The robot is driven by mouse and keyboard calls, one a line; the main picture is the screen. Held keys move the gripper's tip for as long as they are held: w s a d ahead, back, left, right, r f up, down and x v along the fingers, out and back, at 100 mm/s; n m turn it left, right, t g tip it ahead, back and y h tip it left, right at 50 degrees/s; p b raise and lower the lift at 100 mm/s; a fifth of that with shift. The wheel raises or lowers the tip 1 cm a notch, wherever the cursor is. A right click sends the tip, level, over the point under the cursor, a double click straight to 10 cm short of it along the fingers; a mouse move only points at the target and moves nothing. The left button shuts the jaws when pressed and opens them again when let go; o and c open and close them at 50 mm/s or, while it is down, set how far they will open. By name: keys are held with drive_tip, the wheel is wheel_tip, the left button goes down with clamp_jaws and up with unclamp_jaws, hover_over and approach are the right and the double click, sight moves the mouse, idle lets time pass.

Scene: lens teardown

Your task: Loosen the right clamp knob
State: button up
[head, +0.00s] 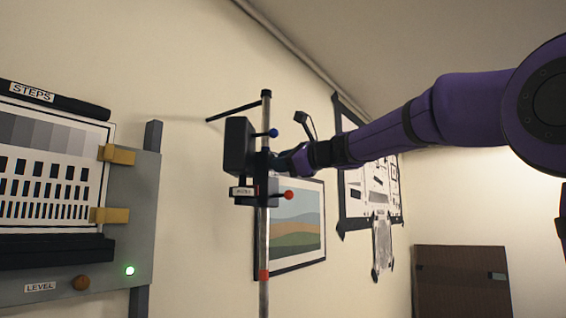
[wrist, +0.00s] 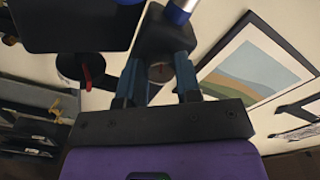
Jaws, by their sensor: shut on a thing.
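A dark clamp assembly with a black box (head: 238,146) is mounted on an upright pole (head: 264,240). A blue knob (head: 273,133) sticks out to its right near the top, and a red knob (head: 289,195) sticks out lower right. My gripper (head: 282,161) reaches in from the right between these two knobs. It is shut on a dark block (wrist: 165,38) of the assembly, between its fingertips in the wrist view (wrist: 159,62). A blue cylinder (wrist: 180,10) shows just above that block. I cannot tell which knob is the right clamp knob. The exact contact is partly hidden.
A grey panel (head: 146,205) with a test chart, yellow clips, a brown knob (head: 82,283) and a lit green lamp (head: 130,270) is at left. A framed picture (head: 305,225) hangs behind the pole. A dark cabinet (head: 462,285) stands lower right.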

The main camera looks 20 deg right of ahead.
drive_tip(key=n, duration=0.7)
drive_tip(key=shift+f, duration=0.1)
drive_tip(key=n, duration=0.6)
drive_tip(key=shift+n, duration=0.4)
drive_tip(key=o, duration=0.9)
drive_tip(key=v, duration=1.1)
drive_tip(key=shift+a, duration=0.1)
